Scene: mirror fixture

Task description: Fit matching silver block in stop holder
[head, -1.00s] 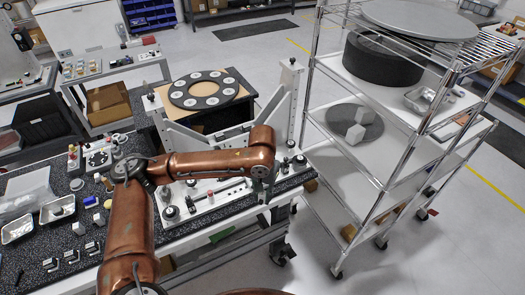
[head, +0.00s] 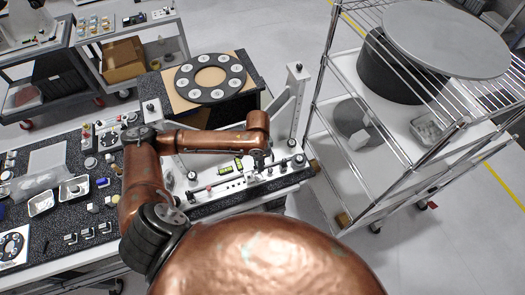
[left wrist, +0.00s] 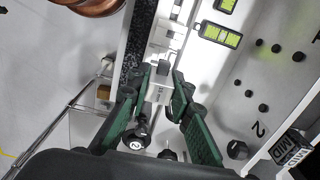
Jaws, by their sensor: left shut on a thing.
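My left gripper (head: 259,160) is over the white rail of the mirror fixture (head: 235,184), right of its middle, and looks small in the head view. In the left wrist view its green fingers (left wrist: 163,76) are shut on a small silver block (left wrist: 158,92). Just beyond the fingertips is a pale metal part (left wrist: 164,50) on the fixture, perhaps the stop holder. I cannot tell whether the block touches it or is seated. My right gripper is not in view.
Green levels (head: 231,165) lie on the fixture. A wire cart (head: 400,150) stands close on the right. Small parts and trays (head: 41,203) fill the bench at left.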

